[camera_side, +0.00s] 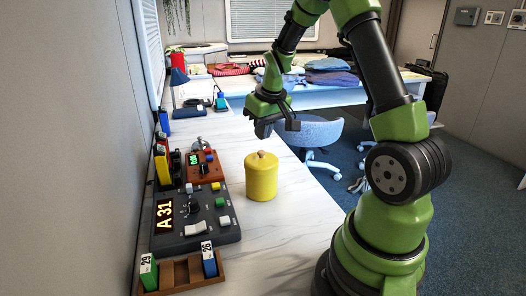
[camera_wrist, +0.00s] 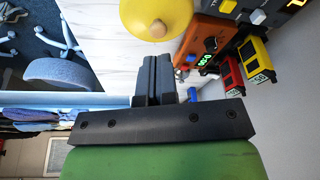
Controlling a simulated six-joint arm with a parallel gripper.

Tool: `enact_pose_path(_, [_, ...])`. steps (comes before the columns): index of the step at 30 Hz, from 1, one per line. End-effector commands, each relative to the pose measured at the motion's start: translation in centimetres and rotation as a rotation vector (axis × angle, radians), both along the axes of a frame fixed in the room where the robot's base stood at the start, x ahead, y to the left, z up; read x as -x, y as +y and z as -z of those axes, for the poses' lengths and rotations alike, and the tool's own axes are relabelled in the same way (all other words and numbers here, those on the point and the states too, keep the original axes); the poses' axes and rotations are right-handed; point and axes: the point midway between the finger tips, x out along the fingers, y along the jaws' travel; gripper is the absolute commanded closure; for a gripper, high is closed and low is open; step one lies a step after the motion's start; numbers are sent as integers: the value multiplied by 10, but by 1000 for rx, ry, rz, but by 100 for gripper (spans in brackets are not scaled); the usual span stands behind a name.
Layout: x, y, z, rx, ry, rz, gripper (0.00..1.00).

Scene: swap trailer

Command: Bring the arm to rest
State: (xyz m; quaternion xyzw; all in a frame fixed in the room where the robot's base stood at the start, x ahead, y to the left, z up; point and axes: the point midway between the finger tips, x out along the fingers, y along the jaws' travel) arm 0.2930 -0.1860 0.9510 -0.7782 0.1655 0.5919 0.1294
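My gripper (camera_side: 264,134) hangs in the air above the white marble-look counter, behind and above the yellow lidded jar (camera_side: 262,177) in the side view. In the wrist view my gripper's two dark fingers (camera_wrist: 155,60) lie side by side with no visible gap, shut with nothing seen between them. The jar also shows in the wrist view (camera_wrist: 150,18), at the top edge beyond the fingertips and apart from them. It stands upright with its lid on. My green and black arm is bent over the counter from the right.
A dark control panel (camera_side: 177,228) reading "A 31", an orange device (camera_side: 204,171) and a wooden tray (camera_side: 178,276) with numbered cards line the counter's left side. Folded clothes (camera_side: 330,72) lie behind; a blue chair (camera_side: 312,131) stands beside the counter.

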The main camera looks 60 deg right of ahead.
Motion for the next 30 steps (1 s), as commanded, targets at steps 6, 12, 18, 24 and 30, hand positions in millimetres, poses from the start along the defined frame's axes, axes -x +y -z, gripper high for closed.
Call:
enact_pose_path(6, [0, 0, 7, -1, 1, 1, 100])
enact_pose_path(12, [0, 0, 13, -2, 1, 0, 100])
enact_pose_path(18, [0, 0, 19, -2, 0, 1, 100])
enact_pose_path(24, [0, 0, 25, 0, 1, 0, 100])
enact_pose_path(30, [0, 0, 31, 0, 0, 1, 100])
